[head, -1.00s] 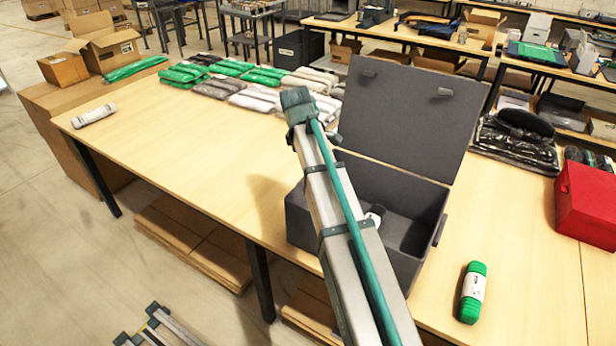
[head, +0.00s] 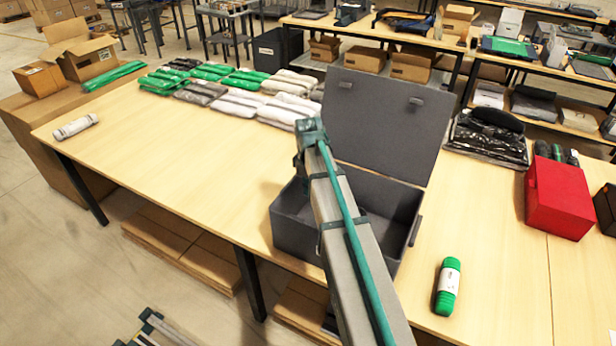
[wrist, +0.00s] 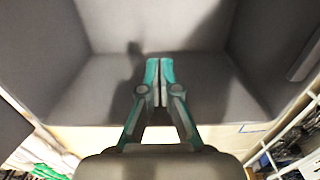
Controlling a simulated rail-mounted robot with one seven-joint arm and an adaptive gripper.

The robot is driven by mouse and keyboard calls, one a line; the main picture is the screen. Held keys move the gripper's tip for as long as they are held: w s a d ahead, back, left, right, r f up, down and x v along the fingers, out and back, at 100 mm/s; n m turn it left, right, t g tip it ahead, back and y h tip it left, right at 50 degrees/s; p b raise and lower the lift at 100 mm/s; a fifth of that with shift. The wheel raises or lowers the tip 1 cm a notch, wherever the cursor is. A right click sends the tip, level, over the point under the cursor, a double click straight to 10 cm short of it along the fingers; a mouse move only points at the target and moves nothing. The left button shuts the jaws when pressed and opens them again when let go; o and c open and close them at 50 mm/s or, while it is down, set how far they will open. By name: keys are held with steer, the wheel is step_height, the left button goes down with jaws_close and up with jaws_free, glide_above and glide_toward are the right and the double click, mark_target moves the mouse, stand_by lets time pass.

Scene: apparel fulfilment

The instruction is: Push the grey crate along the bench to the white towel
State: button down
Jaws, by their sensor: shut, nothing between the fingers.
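The grey crate (head: 290,232) stands on the bench (head: 190,165), right of its middle, with its lid (head: 378,118) raised at the back. The white towel (head: 76,127) lies rolled at the bench's far left end, well apart from the crate. In the head view my arm crosses in front of the crate and hides part of its inside and front; my gripper is hidden there. In the wrist view my gripper (wrist: 160,66) is shut and empty, with the grey inner faces of the crate (wrist: 90,95) around and beyond its fingertips. I cannot tell whether it touches a wall.
Bagged garments (head: 215,85) lie along the back edge between towel and crate. The bench surface in front of them is clear.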

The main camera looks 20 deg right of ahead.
mark_target(297, 191)
steer(key=shift+w+a+f+p, duration=1.2)
steer(key=shift+w+a+f, duration=0.15)
steer(key=shift+w+f, duration=0.1)
